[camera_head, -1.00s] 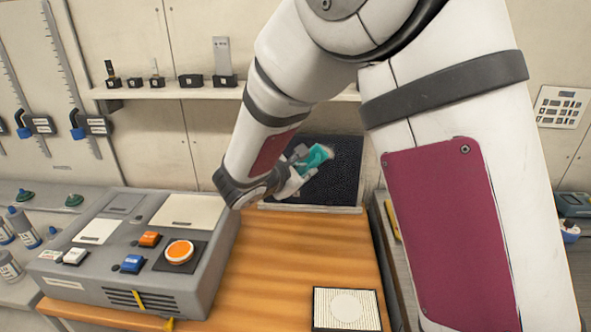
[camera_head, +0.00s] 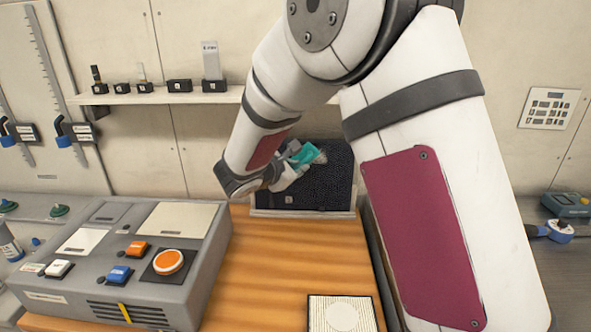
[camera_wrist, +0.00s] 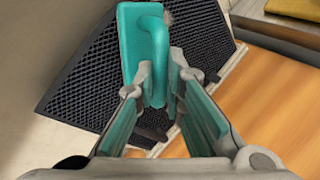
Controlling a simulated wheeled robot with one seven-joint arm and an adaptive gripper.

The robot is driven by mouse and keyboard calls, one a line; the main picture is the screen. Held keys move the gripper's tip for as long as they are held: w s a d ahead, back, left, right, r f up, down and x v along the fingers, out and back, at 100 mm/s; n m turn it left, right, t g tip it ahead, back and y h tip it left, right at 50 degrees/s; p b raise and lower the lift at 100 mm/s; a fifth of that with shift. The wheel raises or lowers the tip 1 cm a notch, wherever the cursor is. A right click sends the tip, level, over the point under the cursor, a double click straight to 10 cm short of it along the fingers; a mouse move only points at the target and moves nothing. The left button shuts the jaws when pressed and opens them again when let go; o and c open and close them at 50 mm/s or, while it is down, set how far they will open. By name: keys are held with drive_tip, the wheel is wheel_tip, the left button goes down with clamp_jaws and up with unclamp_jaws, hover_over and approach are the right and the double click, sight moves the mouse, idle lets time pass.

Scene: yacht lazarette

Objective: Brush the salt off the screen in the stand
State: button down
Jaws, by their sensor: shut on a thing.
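The screen (camera_head: 335,183) is a dark mesh panel leaning upright in its stand (camera_head: 300,214) at the back of the wooden bench. It also shows in the wrist view (camera_wrist: 85,85). My gripper (camera_head: 294,168) is shut on the handle of a teal brush (camera_head: 306,152) in front of the screen's upper left part. In the wrist view the brush (camera_wrist: 131,45) lies between the fingertips (camera_wrist: 163,78), over the mesh. A pale patch shows beside the brush head; I cannot tell bristles from salt. The gripper and brush hide part of the screen.
A grey control box (camera_head: 130,255) with orange and blue buttons stands at the left. A striped square plate (camera_head: 342,313) lies at the bench's front. A shelf (camera_head: 150,97) with small black holders runs along the wall. The middle of the bench is clear.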

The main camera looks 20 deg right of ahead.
drive_tip(key=shift+w+d+f+b, duration=0.15)
drive_tip(key=shift+w+b, duration=0.15)
drive_tip(key=shift+w, duration=0.2)
drive_tip(key=shift+w+d+b, duration=0.15)
drive_tip(key=shift+w+b, duration=0.1)
drive_tip(key=shift+w, duration=0.25)
idle(0.6)
drive_tip(key=s+d+b, duration=0.2)
drive_tip(key=d, duration=0.5)
drive_tip(key=shift+s+b, duration=0.15)
drive_tip(key=shift+b, duration=0.15)
idle(0.4)
drive_tip(key=shift+a, duration=0.1)
drive_tip(key=w+a, duration=0.2)
drive_tip(key=a, duration=0.5)
drive_tip(key=shift+w, duration=0.2)
idle(0.4)
drive_tip(key=shift+s, duration=0.1)
